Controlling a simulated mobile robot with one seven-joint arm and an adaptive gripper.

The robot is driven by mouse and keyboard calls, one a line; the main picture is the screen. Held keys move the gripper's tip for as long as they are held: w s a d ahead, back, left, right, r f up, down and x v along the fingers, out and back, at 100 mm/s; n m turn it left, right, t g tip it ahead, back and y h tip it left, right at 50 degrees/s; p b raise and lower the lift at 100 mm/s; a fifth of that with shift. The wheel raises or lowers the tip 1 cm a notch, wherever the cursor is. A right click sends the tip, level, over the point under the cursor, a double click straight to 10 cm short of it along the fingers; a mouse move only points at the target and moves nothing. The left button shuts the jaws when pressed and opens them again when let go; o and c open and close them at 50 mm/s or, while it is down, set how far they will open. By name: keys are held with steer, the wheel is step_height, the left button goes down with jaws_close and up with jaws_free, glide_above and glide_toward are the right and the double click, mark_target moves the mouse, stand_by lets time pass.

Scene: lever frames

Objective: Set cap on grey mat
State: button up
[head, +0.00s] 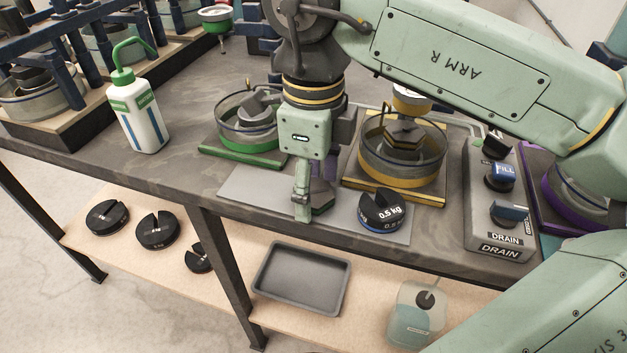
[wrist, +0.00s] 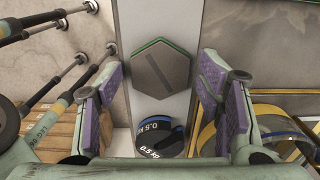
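The cap (wrist: 161,68) is a dark grey hexagonal piece with a slot across its top and a green edge. It lies on the grey mat (head: 250,187), and in the head view it is partly hidden behind my gripper (head: 313,200). In the wrist view the mat (wrist: 150,18) runs as a pale strip under the cap. My gripper also shows in the wrist view (wrist: 158,80), its purple-padded fingers apart on either side of the cap, with gaps visible. It holds nothing that I can see.
A black 0.5 kg slotted weight (head: 381,211) sits on the mat right of my gripper. Behind stand a green-based vessel (head: 245,125) and a yellow-based vessel (head: 402,160). A FILL/DRAIN switch box (head: 495,215) is to the right, a bottle (head: 139,115) to the left.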

mark_target(314, 192)
steer(key=shift+r, duration=0.15)
step_height(314, 192, up, 12)
steer(key=shift+r, duration=0.1)
stand_by(0.6)
